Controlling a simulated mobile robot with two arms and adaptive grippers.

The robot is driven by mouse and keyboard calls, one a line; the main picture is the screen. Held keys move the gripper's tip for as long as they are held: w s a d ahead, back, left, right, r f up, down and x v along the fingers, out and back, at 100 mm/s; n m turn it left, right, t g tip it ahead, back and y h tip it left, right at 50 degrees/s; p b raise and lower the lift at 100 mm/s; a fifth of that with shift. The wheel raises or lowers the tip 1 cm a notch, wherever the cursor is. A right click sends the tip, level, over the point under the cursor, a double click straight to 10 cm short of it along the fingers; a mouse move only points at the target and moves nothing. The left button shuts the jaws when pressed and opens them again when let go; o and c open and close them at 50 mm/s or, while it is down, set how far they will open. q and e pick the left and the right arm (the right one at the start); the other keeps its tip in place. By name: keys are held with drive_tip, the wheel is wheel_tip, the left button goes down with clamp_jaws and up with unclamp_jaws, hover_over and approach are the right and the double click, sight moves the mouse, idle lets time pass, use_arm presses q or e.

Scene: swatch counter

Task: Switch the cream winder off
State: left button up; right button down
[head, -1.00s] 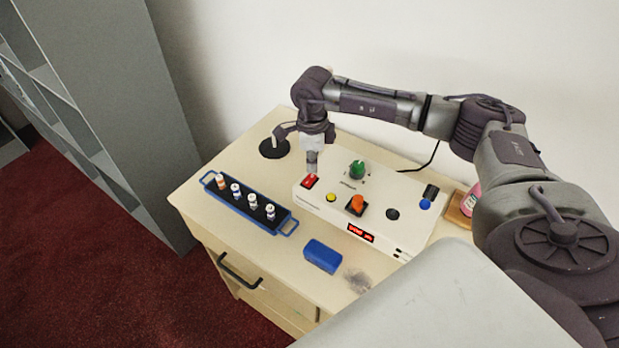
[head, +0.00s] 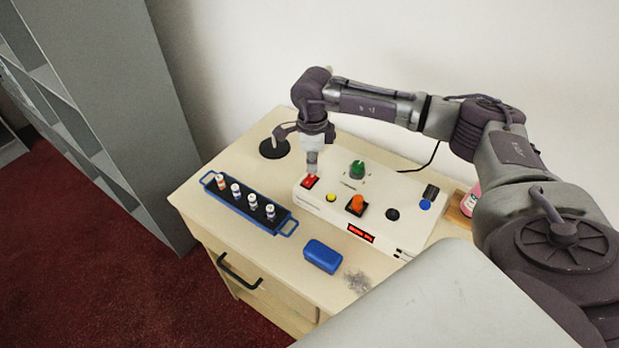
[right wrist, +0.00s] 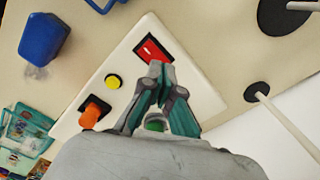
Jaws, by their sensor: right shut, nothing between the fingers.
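The cream winder (head: 325,206) is a cream box with controls on its top, standing on the wooden counter. Its red rocker switch (head: 309,182) sits at the left end, and shows in the right wrist view (right wrist: 152,48) too. It also has a yellow button (head: 331,198), an orange switch (head: 356,204), a green knob (head: 357,169) and a lit red display (head: 361,233). My right gripper (head: 311,171) is shut and empty, pointing down at the red switch. In the right wrist view its fingertips (right wrist: 160,66) are at the switch's edge; I cannot tell whether they touch. My left gripper is out of view.
A blue tray (head: 284,229) with several small spools stands left of the winder. A blue box (head: 322,256) and a greyish tangle (head: 357,281) lie in front. A black round base (head: 274,148) stands behind left. A pink bottle (head: 470,200) is at the right.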

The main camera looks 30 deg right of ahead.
sight(312, 176)
drive_tip(key=shift+s+f+b, duration=0.1)
drive_tip(key=shift+f+b, duration=0.9)
drive_tip(key=shift+f, duration=0.25)
idle(0.4)
drive_tip(key=shift+r, duration=0.15)
drive_tip(key=shift+r+p, duration=0.7)
drive_tip(key=shift+r, duration=0.2)
drive_tip(key=shift+r+p, duration=1.35)
drive_tip(key=shift+r, duration=1.15)
drive_tip(key=shift+f, duration=0.1)
